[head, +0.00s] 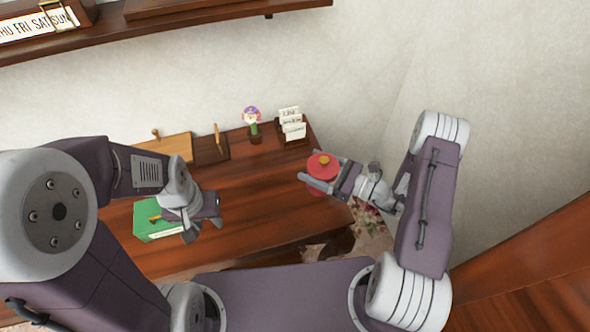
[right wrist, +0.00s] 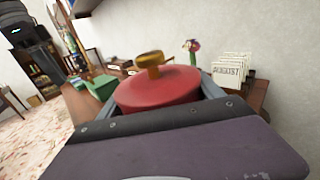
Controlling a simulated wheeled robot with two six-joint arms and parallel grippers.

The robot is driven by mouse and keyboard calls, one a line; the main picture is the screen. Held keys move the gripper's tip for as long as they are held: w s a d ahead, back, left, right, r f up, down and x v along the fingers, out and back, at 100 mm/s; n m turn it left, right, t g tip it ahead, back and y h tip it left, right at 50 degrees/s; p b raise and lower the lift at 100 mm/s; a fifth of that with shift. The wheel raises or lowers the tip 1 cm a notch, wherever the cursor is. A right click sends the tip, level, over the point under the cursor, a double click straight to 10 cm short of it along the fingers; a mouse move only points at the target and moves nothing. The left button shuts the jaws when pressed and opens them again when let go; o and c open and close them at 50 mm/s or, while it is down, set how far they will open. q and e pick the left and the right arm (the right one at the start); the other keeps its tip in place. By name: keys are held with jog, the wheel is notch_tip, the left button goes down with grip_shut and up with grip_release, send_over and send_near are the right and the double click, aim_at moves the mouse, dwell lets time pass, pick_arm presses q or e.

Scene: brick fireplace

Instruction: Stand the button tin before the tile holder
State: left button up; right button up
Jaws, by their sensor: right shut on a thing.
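The button tin appears to be the red round tin (head: 323,165) with a yellow knob on its lid. My right gripper (head: 311,170) is shut on it, with a finger on each side, by the right end of the wooden table. In the right wrist view the tin (right wrist: 160,92) is upright between the fingers; its underside is hidden. The tile holder (head: 293,131) is a dark wooden stand with white lettered tiles at the table's back right corner; its tiles show in the right wrist view (right wrist: 231,70). My left gripper (head: 205,228) is open and empty beside a green box.
The green box (head: 150,222) stands at the table's left. A light wooden board (head: 172,149) lies at the back left. The middle of the table (head: 250,190) is clear.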

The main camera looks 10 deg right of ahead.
jog(key=w+a+f, duration=0.1)
jog(key=f, duration=0.1)
jog(key=w+a+f, duration=0.1)
jog(key=f, duration=0.1)
jog(key=w+a+f, duration=0.1)
jog(key=f, duration=0.1)
jog(key=shift+a+f, duration=0.15)
jog(key=shift+a, duration=0.2)
jog(key=shift+f, duration=0.3)
jog(key=shift+f+b, duration=0.2)
jog(key=shift+b, duration=0.1)
jog(key=o, duration=1.6)
jog(key=shift+o, duration=0.2)
jog(key=shift+r, duration=0.1)
